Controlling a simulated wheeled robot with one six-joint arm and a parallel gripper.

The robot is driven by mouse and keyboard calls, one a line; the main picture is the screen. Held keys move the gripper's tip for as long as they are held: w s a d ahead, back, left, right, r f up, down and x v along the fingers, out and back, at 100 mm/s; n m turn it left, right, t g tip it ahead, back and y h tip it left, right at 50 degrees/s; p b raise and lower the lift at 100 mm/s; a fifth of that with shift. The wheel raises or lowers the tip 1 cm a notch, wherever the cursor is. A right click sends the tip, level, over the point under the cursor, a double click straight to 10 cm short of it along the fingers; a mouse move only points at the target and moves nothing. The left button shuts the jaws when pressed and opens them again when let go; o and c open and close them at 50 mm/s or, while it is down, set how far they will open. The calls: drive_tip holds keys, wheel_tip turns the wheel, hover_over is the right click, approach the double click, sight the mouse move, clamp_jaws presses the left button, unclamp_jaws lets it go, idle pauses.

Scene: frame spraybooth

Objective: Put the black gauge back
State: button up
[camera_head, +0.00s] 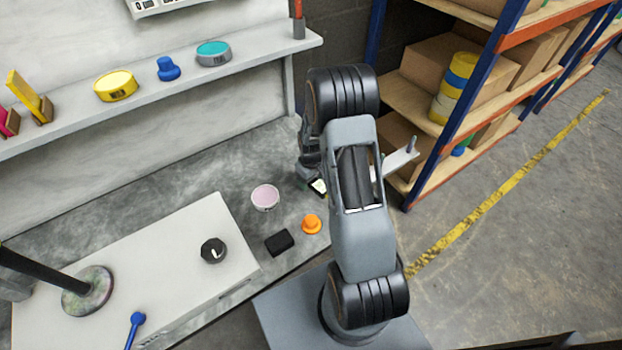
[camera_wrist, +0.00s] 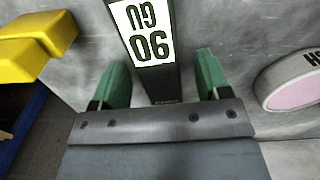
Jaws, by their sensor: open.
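A black gauge (camera_wrist: 160,84) with a white label shows in the wrist view, with its lettering upside down. Its near end lies between the two green fingers of my gripper (camera_wrist: 162,75), which is open with space on both sides of it. In the head view the dark labelled piece (camera_head: 318,187) shows on the grey worktop, partly hidden by my arm. My fingers are mostly hidden there. On the wall shelf, a yellow gauge (camera_head: 30,96) and a pink one (camera_head: 8,121) stand in wooden holders.
A pink-topped tin (camera_head: 265,197), an orange knob (camera_head: 312,223) and a black block (camera_head: 280,242) lie near my gripper. The tin also shows at right in the wrist view (camera_wrist: 296,84). A yellow object (camera_wrist: 38,40) is at upper left there. A storage rack (camera_head: 455,130) stands right.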

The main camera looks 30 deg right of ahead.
wheel_tip(320, 180, up, 14)
drive_tip(key=p, duration=0.3)
drive_tip(key=s+a+r+m+t+p, duration=0.1)
drive_tip(key=s+a+r+p, duration=0.2)
drive_tip(key=r, duration=0.7)
drive_tip(key=s+a+r+m+t+p, duration=0.1)
drive_tip(key=s+a+r+p, duration=0.3)
drive_tip(key=r, duration=0.5)
drive_tip(key=s+a+r+m+t+p, duration=0.1)
drive_tip(key=s+a+r+p, duration=0.3)
drive_tip(key=s+r+p, duration=0.3)
wheel_tip(320, 180, up, 4)
drive_tip(key=shift+s+f+t, duration=0.2)
drive_tip(key=shift+s+t, duration=0.1)
drive_tip(key=shift+s, duration=0.75)
